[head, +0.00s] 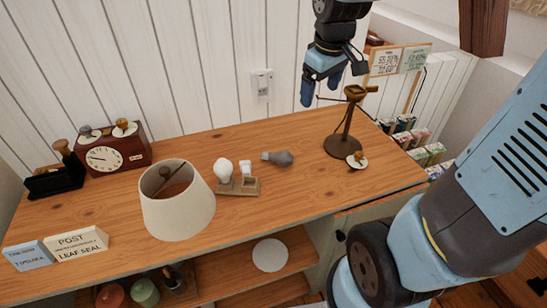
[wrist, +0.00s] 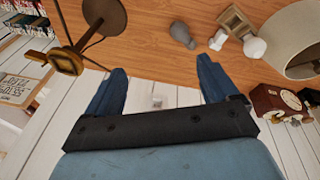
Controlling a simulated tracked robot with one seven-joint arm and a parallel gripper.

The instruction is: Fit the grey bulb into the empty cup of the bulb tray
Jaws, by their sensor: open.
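The grey bulb (head: 279,158) lies on its side on the wooden desk, just right of the bulb tray. It also shows in the wrist view (wrist: 181,34). The bulb tray (head: 238,189) is a small wooden stand. A round white bulb (head: 222,169) stands at its left, and a smaller white piece (head: 246,168) stands at its right. I cannot make out the empty cup clearly. My gripper (head: 321,88) is open and empty, well above the back of the desk, up and right of the grey bulb. Both blue fingers show apart in the wrist view (wrist: 162,67).
A lampshade (head: 178,203) stands close left of the tray. A brown metal stand (head: 346,145) rises right of the grey bulb, near my gripper. A clock (head: 105,158) and signs (head: 76,243) are at the left. The desk is bare in front of the bulb.

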